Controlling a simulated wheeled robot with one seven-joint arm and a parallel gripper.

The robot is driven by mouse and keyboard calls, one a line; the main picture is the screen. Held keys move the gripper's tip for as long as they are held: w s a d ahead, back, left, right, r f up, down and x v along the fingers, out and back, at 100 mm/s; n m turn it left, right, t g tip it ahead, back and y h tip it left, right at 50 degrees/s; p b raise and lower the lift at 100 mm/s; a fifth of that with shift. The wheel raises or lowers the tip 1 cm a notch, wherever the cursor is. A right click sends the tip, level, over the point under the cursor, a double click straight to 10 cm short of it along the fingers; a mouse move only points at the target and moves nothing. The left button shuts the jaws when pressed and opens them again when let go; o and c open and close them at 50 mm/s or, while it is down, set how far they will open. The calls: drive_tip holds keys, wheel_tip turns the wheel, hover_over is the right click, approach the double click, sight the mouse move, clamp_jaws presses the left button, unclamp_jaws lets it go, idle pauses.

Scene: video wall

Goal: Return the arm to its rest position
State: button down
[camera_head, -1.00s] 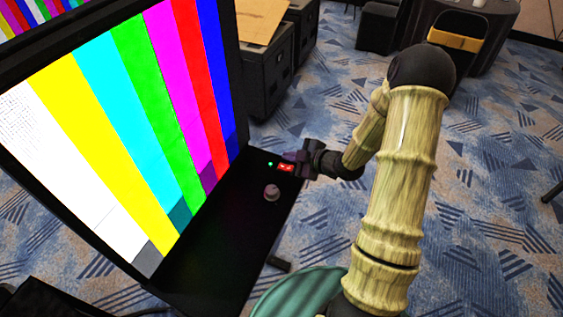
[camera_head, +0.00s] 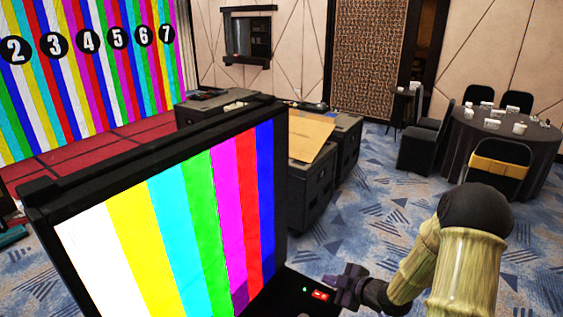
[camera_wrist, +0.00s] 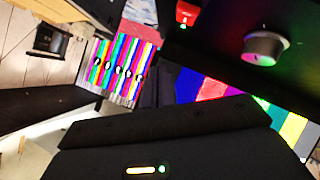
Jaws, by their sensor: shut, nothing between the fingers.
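My arm reaches in from the lower right of the head view, and my dark gripper (camera_head: 343,285) is at its end, shut and empty. It is just right of the red switch (camera_head: 320,295) on the black console, close to it; I cannot tell whether they touch. A small green light (camera_head: 305,289) glows beside the switch. In the wrist view the red switch (camera_wrist: 187,13) is at the top and a round grey knob (camera_wrist: 264,46) at the upper right. The dark gripper body (camera_wrist: 180,150) fills the bottom of that view.
The console's colour-bar screen (camera_head: 190,235) stands left of my gripper. Black cases (camera_head: 310,195) with a tan board (camera_head: 300,135) stand behind it. A numbered video wall (camera_head: 90,60) is at the back left, a round table (camera_head: 505,135) with chairs at the right. Carpet (camera_head: 385,215) between is open.

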drive_tip(key=s+r+m+g+h, duration=0.3)
drive_tip(key=s+r+m, duration=0.2)
drive_tip(key=s, duration=0.5)
drive_tip(key=s+a+r+m+g+h, duration=0.1)
drive_tip(key=s+r+m+g+h, duration=0.3)
drive_tip(key=s+m, duration=0.5)
drive_tip(key=shift+s+a+r+m+h, duration=0.2)
drive_tip(key=shift+s+r+m+h, duration=0.15)
drive_tip(key=shift+r+m, duration=0.25)
